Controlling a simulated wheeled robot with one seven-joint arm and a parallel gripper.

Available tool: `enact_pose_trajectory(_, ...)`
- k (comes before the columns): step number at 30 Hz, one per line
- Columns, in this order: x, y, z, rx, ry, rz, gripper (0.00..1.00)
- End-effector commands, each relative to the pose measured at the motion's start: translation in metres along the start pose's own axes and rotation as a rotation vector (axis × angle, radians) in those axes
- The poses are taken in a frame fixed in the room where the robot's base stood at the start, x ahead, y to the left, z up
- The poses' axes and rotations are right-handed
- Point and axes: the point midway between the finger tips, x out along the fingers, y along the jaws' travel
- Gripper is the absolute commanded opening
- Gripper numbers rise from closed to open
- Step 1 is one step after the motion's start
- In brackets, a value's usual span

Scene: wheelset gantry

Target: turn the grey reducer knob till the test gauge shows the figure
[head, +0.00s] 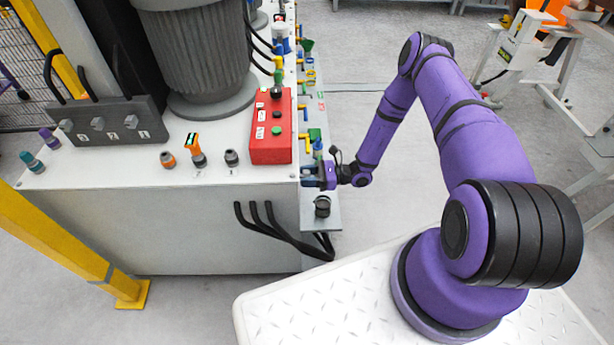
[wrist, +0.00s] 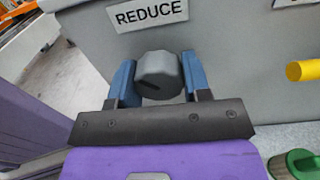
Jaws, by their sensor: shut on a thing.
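The grey reducer knob (wrist: 159,76) sits on the grey cabinet face under a white REDUCE label (wrist: 147,11) in the wrist view. A dark slot or mark runs slantwise across its front. My gripper (wrist: 157,84) is shut on the knob, with one blue finger on each side. In the head view my gripper (head: 313,176) is at the right side of the white-topped cabinet, and the knob is hidden there. I cannot make out a test gauge or a figure in either view.
A yellow handle (wrist: 303,70) and a green round part (wrist: 295,164) are at the right in the wrist view. In the head view a red button box (head: 271,135) stands on the cabinet, and a small dark cylinder (head: 322,206) is just below my gripper. Black hoses (head: 285,236) hang nearby.

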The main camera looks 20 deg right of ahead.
Motion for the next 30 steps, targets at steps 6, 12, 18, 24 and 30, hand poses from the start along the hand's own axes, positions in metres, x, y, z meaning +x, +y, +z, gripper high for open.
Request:
enact_pose_trajectory(6, -0.0010, -0.0001, -0.0002, 0.188, -0.004, -0.003, 0.20)
enact_pose_trajectory(12, -0.0013, 0.0001, -0.0001, 0.378, -0.009, -0.004, 0.20)
enact_pose_trajectory(18, -0.0012, 0.0006, 0.0000, 0.568, -0.014, -0.003, 0.20)
enact_pose_trajectory(24, -0.0011, 0.0010, -0.0001, 0.758, -0.018, -0.004, 0.20)
enact_pose_trajectory(30, -0.0009, 0.0012, 0.0002, 0.948, -0.023, -0.005, 0.20)
